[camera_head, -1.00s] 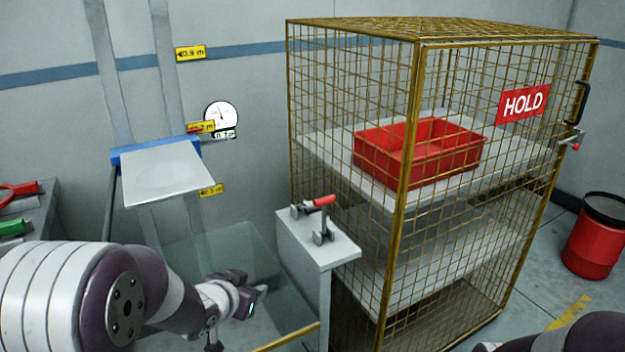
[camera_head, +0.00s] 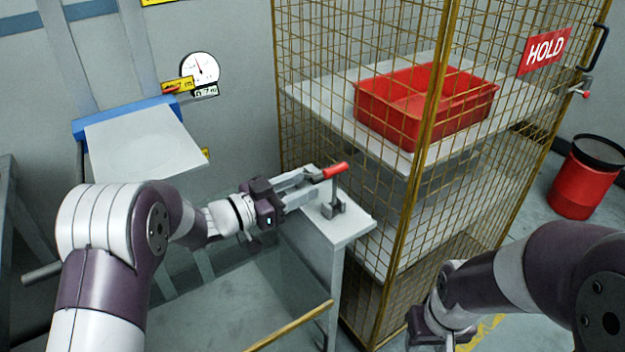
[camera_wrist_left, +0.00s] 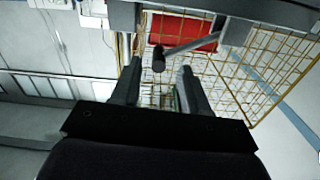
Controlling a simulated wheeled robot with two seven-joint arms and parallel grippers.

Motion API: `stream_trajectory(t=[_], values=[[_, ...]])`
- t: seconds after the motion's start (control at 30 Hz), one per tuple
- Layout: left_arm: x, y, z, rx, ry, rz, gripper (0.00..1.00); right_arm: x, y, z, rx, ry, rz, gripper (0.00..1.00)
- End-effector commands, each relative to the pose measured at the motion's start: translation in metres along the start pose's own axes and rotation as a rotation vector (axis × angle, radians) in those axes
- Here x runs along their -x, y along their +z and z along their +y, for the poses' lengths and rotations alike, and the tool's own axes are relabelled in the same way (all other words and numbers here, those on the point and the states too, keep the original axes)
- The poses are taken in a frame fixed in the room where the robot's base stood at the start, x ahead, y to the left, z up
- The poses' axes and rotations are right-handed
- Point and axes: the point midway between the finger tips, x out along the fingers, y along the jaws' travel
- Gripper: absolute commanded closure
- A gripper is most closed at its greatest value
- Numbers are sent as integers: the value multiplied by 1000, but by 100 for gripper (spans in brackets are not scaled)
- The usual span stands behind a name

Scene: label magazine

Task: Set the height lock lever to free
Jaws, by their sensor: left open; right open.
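The height lock lever has a red handle (camera_head: 336,170) and a grey bracket (camera_head: 334,207), on top of a pale stand (camera_head: 350,226). The handle tilts up to the right in the head view. My left gripper (camera_head: 312,180) is open, its fingers reaching over the stand at the handle. In the left wrist view, a grey bar (camera_wrist_left: 190,45) with a dark round end (camera_wrist_left: 159,60) shows near the fingertips (camera_wrist_left: 160,72); I cannot tell whether they touch it. My right gripper (camera_head: 432,325) is open, low at the bottom edge, away from the lever.
A wire cage (camera_head: 430,110) with a HOLD sign (camera_head: 545,50) and a red crate (camera_head: 400,112) on its shelf stands close right of the stand. A lift platform (camera_head: 140,148) and dial gauge (camera_head: 201,68) are at the left. A red bin (camera_head: 580,185) stands far right.

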Motion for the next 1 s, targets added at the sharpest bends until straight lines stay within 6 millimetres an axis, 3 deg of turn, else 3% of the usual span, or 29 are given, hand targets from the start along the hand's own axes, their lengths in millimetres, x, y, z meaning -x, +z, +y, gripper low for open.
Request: stream_trajectory(t=[0.2,0.53,0.67,1.0], values=[[-34,0,0,-1,0,0,56,-3,0,0,0,0,0,57],[-40,0,0,-1,-1,0,56,-3,0,0,0,0,0,57],[-40,0,0,-1,-1,0,98,-3,0,0,0,0,0,57],[-43,-3,-6,18,-2,-1,100,4,0,0,0,0,0,57]])
